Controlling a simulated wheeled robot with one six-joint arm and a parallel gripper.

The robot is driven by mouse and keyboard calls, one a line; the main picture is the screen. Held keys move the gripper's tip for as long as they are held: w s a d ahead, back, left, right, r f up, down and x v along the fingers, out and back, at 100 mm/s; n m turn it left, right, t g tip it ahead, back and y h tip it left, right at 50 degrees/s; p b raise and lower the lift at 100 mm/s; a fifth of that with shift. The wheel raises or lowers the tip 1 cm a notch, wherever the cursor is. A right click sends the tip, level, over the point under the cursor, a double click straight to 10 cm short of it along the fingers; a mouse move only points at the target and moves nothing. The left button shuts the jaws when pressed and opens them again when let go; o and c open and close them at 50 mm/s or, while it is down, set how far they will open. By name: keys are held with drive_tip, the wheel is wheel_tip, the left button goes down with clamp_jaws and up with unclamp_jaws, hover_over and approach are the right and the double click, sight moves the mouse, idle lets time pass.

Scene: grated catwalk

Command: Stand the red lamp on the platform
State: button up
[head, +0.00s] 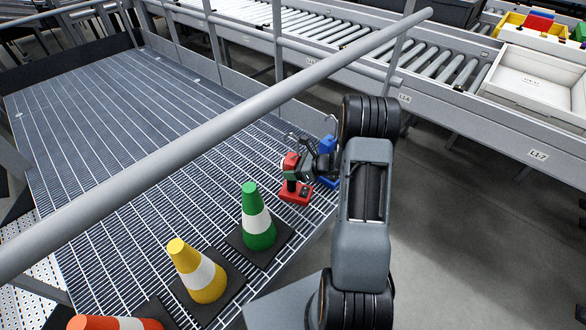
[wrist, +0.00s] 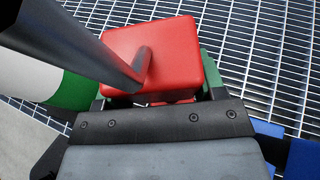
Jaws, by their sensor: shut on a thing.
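The red lamp (head: 290,161) is in my gripper (head: 304,170), near the right edge of the grated deck (head: 120,130) in the head view. Its red base (head: 297,194) is at the grating; I cannot tell whether it touches or hangs just above. The lamp looks about upright. In the wrist view its red boxy top (wrist: 170,55) and dark handle fill the middle, between my jaws. The jaws are shut on it, with green parts showing at both sides. A blue lamp (head: 327,146) stands close behind, partly hidden by my gripper.
A green cone (head: 257,225), a yellow cone (head: 200,275) and an orange cone (head: 110,323) stand on dark bases along the near deck edge. A grey handrail (head: 200,135) crosses above the deck. The deck's far left is clear. A roller conveyor (head: 440,70) runs behind.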

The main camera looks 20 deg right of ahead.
drive_tip(key=shift+f, duration=0.15)
drive_tip(key=o, duration=1.5)
drive_tip(key=shift+o, duration=0.2)
